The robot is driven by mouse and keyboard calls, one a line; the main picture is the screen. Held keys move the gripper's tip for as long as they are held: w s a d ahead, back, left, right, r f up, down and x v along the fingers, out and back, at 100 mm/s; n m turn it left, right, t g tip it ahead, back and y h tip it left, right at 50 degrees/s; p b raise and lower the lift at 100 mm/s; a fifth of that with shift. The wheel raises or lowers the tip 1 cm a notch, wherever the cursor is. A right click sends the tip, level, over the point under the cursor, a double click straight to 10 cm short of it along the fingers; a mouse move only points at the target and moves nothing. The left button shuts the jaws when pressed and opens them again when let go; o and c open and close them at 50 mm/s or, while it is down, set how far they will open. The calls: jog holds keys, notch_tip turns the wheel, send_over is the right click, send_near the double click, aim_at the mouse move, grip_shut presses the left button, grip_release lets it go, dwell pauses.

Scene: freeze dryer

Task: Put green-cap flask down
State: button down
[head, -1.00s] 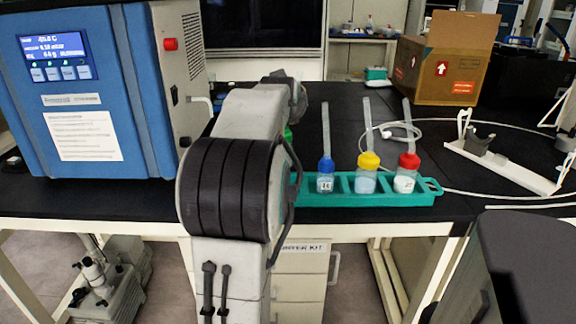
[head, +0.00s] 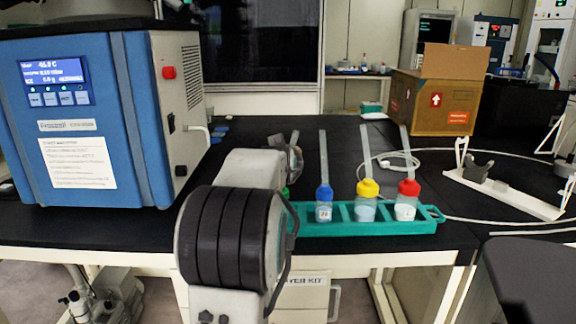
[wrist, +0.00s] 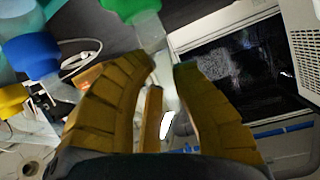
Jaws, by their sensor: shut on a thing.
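The green-cap flask shows in the head view mostly hidden behind my arm, with a sliver of its green cap (head: 285,192) at the left end of the teal rack (head: 385,229). In the wrist view its green cap (wrist: 130,7) is at the top edge, with a pale clear stem running toward the fingertips. My gripper (wrist: 168,66) has yellow fingers shut on the flask at this stem; a gap shows between them. The flask's base is hidden, so I cannot tell whether it touches the rack.
Flasks with blue (head: 324,193), yellow (head: 367,188) and red (head: 408,188) caps stand in the rack, their stems upright. A blue freeze dryer (head: 95,130) is left of my arm. A cardboard box (head: 438,90) and a white stand (head: 505,190) are to the right.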

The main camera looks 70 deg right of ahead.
jog(key=shift+f, duration=0.1)
jog(key=c, duration=1.2)
grip_release()
jog(key=shift+r, duration=0.2)
jog(key=shift+a+r, duration=0.1)
jog(key=shift+a, duration=0.05)
jog(key=p+v, duration=0.2)
jog(key=v, duration=0.9)
jog(key=shift+s+a+r, duration=0.1)
jog(key=shift+a, duration=0.2)
